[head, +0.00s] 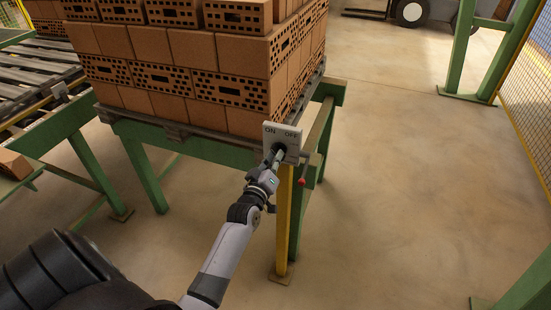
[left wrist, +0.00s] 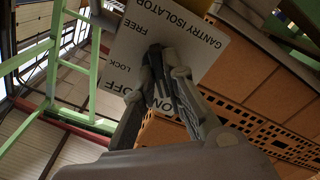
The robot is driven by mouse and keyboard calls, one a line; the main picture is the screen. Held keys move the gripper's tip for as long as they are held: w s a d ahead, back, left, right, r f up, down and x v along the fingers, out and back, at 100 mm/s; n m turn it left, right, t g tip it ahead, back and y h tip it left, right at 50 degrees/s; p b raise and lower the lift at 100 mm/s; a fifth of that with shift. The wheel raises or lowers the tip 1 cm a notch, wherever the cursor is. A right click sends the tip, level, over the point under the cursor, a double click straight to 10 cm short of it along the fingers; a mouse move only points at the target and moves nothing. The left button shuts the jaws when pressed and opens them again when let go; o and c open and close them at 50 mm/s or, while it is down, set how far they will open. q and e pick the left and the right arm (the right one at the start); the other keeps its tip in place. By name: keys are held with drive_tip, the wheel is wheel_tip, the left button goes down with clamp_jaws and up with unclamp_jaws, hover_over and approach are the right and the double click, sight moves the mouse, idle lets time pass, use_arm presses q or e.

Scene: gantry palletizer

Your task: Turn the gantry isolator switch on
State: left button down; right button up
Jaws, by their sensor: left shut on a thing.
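The gantry isolator is a pale plate (head: 295,147) on a yellow post beside the brick stack. In the head view it reads ON at the left and OFF at the right. In the left wrist view the plate (left wrist: 205,35) appears turned over, with GANTRY ISOLATOR, FREE, a partly hidden LOCK word, OFF and ON. My left gripper (head: 279,153) is at the plate's front, its fingers (left wrist: 163,75) shut on the dark switch handle. The fingers hide most of the handle, so I cannot tell which mark it points to. My right gripper is in neither view.
A red-tipped lever (head: 302,181) hangs at the plate's lower right. The yellow post (head: 283,225) stands below it. A brick stack (head: 215,60) on a green-framed conveyor (head: 200,148) is close behind. Open floor (head: 400,200) lies to the right, with a mesh fence (head: 530,110) beyond.

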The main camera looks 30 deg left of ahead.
use_arm(q)
drive_tip(key=c, duration=1.7)
unclamp_jaws()
drive_tip(key=shift+o, duration=0.2)
drive_tip(key=shift+s, duration=0.1)
drive_tip(key=v, duration=1.1)
drive_tip(key=shift+s+d, duration=0.2)
drive_tip(key=shift+s, duration=0.2)
drive_tip(key=s+d+f+m+g+h+b, duration=0.1)
drive_tip(key=s+d+f+m+g, duration=0.2)
drive_tip(key=f, duration=0.9)
drive_tip(key=s+d+f+m+g+h+b, duration=0.1)
drive_tip(key=s+d+f+m+g+h, duration=0.2)
drive_tip(key=f, duration=1)
drive_tip(key=s+d+f+m+g+b, duration=0.15)
drive_tip(key=s+d+f, duration=0.3)
drive_tip(key=f, duration=0.75)
drive_tip(key=s+f+m+g, duration=0.2)
drive_tip(key=s+f, duration=0.4)
drive_tip(key=s, duration=0.4)
drive_tip(key=s+f+m+g+b, duration=0.1)
drive_tip(key=s+f+g, duration=0.3)
drive_tip(key=s, duration=0.5)
drive_tip(key=s+f+m+g, duration=0.2)
drive_tip(key=s+f+g, duration=0.1)
drive_tip(key=s+f, duration=0.5)
drive_tip(key=s, duration=0.2)
drive_tip(key=shift+s+d+f+m, duration=0.2)
drive_tip(key=shift+s+d+m, duration=0.05)
drive_tip(key=shift+s+m, duration=0.15)
